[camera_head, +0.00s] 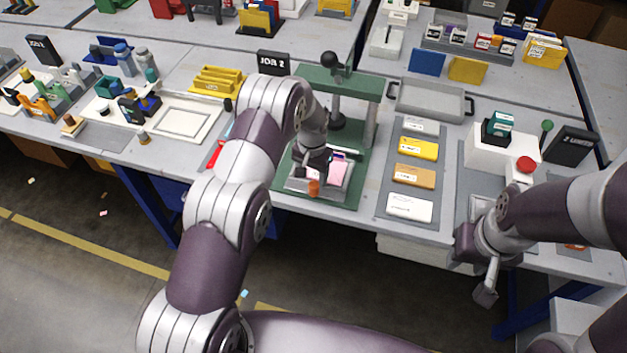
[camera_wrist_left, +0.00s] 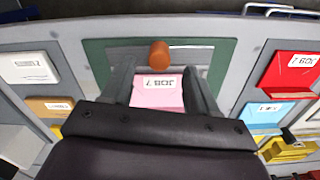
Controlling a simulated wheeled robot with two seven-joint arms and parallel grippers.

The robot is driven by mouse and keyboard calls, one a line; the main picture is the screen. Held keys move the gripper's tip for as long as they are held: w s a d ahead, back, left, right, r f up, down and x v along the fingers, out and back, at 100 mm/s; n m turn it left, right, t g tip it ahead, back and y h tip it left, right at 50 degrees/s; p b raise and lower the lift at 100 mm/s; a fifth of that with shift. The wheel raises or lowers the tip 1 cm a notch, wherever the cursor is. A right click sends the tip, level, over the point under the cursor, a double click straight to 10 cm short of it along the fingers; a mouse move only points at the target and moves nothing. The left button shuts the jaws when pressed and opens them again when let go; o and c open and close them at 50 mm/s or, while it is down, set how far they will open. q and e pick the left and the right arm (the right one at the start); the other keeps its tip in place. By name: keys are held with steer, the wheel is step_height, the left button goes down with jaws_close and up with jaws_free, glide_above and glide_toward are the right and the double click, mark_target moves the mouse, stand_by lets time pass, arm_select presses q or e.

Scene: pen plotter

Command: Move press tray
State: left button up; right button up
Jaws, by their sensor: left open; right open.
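The press tray (camera_head: 299,187) is a grey plate on the green base of the press (camera_head: 340,84). It carries a pink pad (camera_head: 341,173) and has an orange knob (camera_head: 313,188) at its front edge. My left gripper (camera_head: 312,172) is open above the tray and partly hides it. In the left wrist view, its two fingers stand on either side of the labelled pink pad (camera_wrist_left: 158,92), with the orange knob (camera_wrist_left: 159,54) just beyond the fingertips. No contact with the knob is visible. My right gripper (camera_head: 486,275) is open and empty near the table's front edge.
Right of the press is a grey board (camera_head: 400,151) with several coloured cards. A metal tray (camera_head: 430,101) lies behind it. A white block with a red button (camera_head: 525,165) stands near my right arm. A red item (camera_head: 215,155) lies left of the press.

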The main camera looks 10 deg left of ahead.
mark_target(314, 184)
arm_select(q)
steer(key=f, duration=0.2)
steer(key=w+f+p, duration=0.1)
steer(key=f, duration=0.2)
steer(key=shift+w+d+f, duration=0.1)
steer(key=shift+f, duration=0.25)
steer(key=shift+s+f, duration=0.35)
steer(key=shift+f, duration=0.05)
steer(key=shift+w+f, duration=0.1)
steer(key=shift+w, duration=0.05)
jaws_close()
